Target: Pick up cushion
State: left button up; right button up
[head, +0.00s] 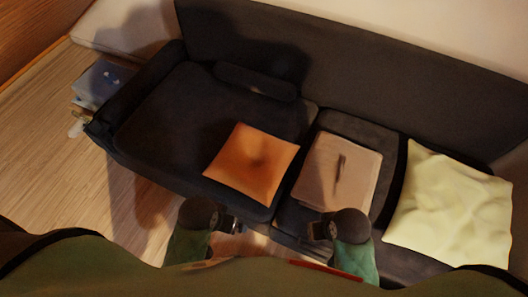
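An orange cushion (252,163) lies flat on the dark sofa's seat, near its front edge. A pale yellow cushion (452,207) lies at the right end of the sofa. A flat tan square item (324,175), perhaps another cushion, lies between them with a dark mark on it. My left gripper (232,225) is in front of the sofa, just below the orange cushion in the picture. My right gripper (316,232) is below the tan item. Neither appears to hold a cushion. Their fingers are too small and dark to read.
The dark sofa (165,120) spans the view, with a long dark bolster (256,82) against its backrest. A bluish stack of items (103,83) stands beyond its left armrest. Wooden floor (55,145) is clear at the left.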

aim_at(253, 163)
jog(key=u, duration=0.35)
jog(key=k+j+z, duration=0.25)
jog(key=k+j, duration=0.15)
jog(key=k+j+z, duration=0.35)
jog(key=k+j, duration=0.15)
jog(key=j, duration=0.15)
jog(key=k+j+z, duration=0.4)
jog(key=k+j, duration=0.15)
jog(key=i+j, duration=0.1)
jog(key=j, duration=0.15)
jog(key=i+j, duration=0.15)
jog(key=j, duration=0.05)
